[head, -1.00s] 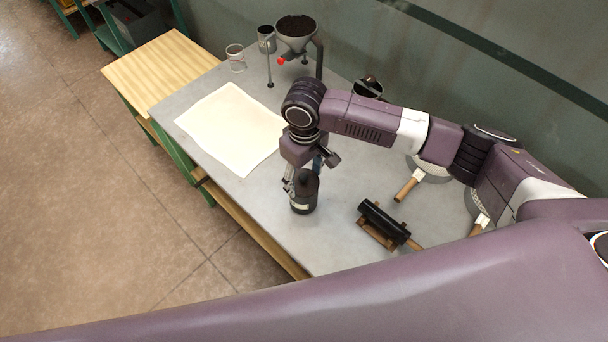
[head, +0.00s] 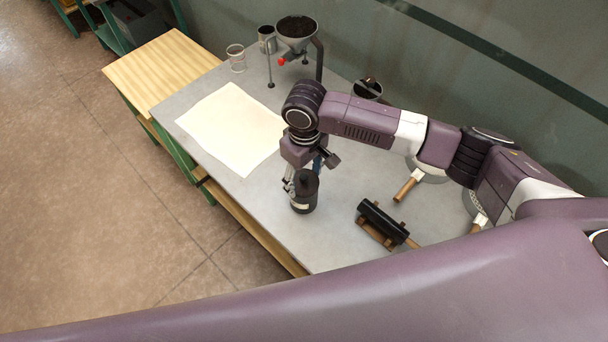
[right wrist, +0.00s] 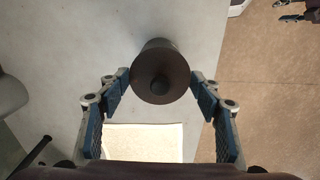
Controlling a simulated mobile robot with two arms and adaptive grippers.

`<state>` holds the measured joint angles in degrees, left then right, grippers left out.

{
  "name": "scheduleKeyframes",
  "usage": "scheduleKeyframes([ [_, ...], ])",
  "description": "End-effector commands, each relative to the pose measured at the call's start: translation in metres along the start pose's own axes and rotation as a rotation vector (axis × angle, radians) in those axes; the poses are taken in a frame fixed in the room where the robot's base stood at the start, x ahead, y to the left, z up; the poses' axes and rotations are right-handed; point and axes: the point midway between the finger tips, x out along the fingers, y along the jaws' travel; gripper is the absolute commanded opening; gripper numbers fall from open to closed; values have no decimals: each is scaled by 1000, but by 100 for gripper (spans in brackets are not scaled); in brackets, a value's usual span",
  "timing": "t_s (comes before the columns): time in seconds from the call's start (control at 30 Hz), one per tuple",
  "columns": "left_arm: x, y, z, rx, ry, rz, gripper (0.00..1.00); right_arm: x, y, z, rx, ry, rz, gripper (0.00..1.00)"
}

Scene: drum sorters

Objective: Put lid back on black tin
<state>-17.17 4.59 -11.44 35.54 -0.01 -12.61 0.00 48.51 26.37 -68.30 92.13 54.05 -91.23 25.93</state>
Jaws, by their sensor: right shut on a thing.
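The black tin (head: 304,206), with a pale label, stands upright on the grey table near its front edge. The dark lid (head: 306,183) with a round knob is at the tin's top; I cannot tell whether a small gap is left between them. My right gripper (head: 304,175) comes down over the tin from above. In the right wrist view the lid (right wrist: 160,84) sits between the two blue-padded fingertips of my right gripper (right wrist: 160,76), which are shut on it. The tin's side (right wrist: 157,44) shows beyond the lid. My left gripper is not in view.
A cream sheet (head: 232,130) lies left of the tin. A black drum on a wooden stand (head: 382,222) is close on the right.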

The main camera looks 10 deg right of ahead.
Motion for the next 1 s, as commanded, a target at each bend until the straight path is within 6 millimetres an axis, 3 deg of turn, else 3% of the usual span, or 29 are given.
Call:
scheduleKeyframes([
  [0.23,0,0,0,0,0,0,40,0,0,0,0,0,0,43],
  [0.27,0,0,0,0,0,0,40,0,0,0,0,0,0,61],
  [0.43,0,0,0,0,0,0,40,0,0,0,0,0,0,79],
  [0.63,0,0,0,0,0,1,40,0,0,0,0,0,0,79],
  [0.8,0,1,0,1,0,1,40,0,0,0,0,-1,0,97],
  [1.0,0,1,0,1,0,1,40,0,0,0,0,0,0,97],
])
